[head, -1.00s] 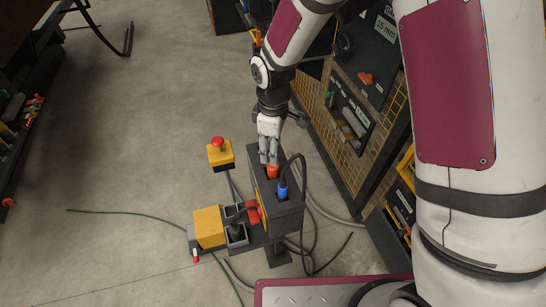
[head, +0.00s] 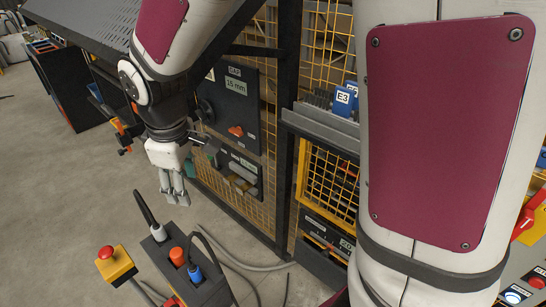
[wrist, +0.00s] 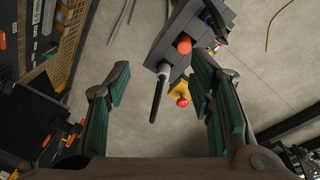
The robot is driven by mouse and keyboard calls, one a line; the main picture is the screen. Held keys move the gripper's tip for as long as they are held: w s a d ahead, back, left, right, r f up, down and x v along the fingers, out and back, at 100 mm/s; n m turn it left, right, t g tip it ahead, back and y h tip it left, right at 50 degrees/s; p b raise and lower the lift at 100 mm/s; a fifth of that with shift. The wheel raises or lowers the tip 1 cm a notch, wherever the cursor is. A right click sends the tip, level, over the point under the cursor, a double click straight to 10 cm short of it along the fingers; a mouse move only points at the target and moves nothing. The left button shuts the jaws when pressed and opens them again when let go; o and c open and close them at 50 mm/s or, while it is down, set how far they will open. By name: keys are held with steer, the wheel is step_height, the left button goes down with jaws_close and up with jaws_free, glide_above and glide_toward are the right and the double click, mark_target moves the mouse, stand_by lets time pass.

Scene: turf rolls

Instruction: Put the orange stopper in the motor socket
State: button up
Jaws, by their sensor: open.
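I see no label telling which hole is the motor socket, and the stopper's lower part is hidden in the box. My gripper (head: 177,201) is above the box, apart from the stopper. In the wrist view its two green-padded fingers (wrist: 160,62) are wide apart with nothing held between them.
A yellow box with a red button (head: 106,255) stands left of the dark box. Cables rise from the black and blue plugs. A mesh panel with tool boards (head: 238,92) and a yellow-framed rack (head: 327,187) stand to the right. Open concrete floor lies left.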

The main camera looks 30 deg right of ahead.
steer(key=s+d+r+m+t, duration=0.2)
steer(key=s+d+r+m, duration=0.3)
steer(key=s, duration=0.3)
steer(key=s+d+r+m+t, duration=0.1)
steer(key=s+d+r+m, duration=0.4)
steer(key=s+r, duration=0.3)
steer(key=shift+s+d+t, duration=0.35)
steer(key=shift+s+t, duration=0.05)
steer(key=shift+s, duration=0.25)
